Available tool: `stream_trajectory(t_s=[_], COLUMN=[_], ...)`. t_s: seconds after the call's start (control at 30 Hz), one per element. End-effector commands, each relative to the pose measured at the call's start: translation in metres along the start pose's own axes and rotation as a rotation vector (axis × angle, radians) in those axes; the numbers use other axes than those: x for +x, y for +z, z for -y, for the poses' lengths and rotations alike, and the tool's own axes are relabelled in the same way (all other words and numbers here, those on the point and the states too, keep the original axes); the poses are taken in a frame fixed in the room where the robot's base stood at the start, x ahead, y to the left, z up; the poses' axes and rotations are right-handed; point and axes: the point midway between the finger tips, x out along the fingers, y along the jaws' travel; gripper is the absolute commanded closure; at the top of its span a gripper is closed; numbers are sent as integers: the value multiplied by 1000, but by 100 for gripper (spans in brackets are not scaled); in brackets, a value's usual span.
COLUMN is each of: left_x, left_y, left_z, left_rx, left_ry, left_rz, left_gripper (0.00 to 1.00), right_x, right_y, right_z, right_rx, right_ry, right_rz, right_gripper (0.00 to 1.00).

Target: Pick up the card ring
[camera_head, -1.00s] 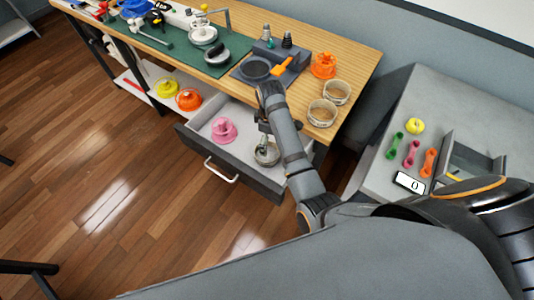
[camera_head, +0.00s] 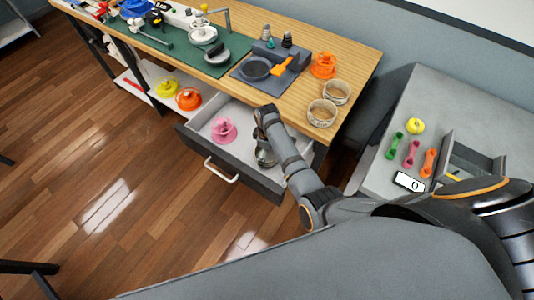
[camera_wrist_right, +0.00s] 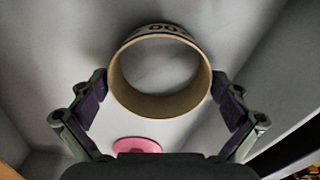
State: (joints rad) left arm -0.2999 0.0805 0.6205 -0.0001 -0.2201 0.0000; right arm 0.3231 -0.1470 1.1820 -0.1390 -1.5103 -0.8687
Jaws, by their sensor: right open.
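A tan card ring (camera_wrist_right: 160,105) lies in the open drawer in the right wrist view, with dark marks on its far side. My right gripper is open, its fingers at the left and right sides of the ring (camera_wrist_right: 158,86). I cannot tell whether they touch it. In the head view my right gripper (camera_head: 264,157) reaches down into the drawer and largely hides this ring. Two similar rings stand on the wooden bench, one farther back (camera_head: 336,92) and one nearer the front edge (camera_head: 322,113). My left gripper is not in view.
A pink piece (camera_head: 223,130) sits in the drawer (camera_head: 203,124) to the left of the gripper. The drawer walls stand close around. An orange piece (camera_head: 323,66) and a grey tray with an orange handle (camera_head: 284,66) are on the bench above.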

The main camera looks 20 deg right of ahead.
Motion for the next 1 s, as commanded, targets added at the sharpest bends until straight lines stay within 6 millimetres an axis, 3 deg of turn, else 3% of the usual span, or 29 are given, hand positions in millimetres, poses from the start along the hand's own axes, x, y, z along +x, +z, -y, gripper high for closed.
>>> stream_trajectory(t_s=[0.23,0.4,0.77,1.0], left_x=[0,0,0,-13], left_y=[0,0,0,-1], left_z=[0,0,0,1], left_rx=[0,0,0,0], left_ry=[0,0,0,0], left_rz=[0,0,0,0], left_gripper=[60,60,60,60], right_x=[3,3,2,-10], right_y=[0,0,0,0], right_z=[0,0,0,0], right_rx=[0,0,0,0], right_ry=[2,1,2,1], right_rz=[-1,-1,-1,0], right_gripper=[0,22,22,22])
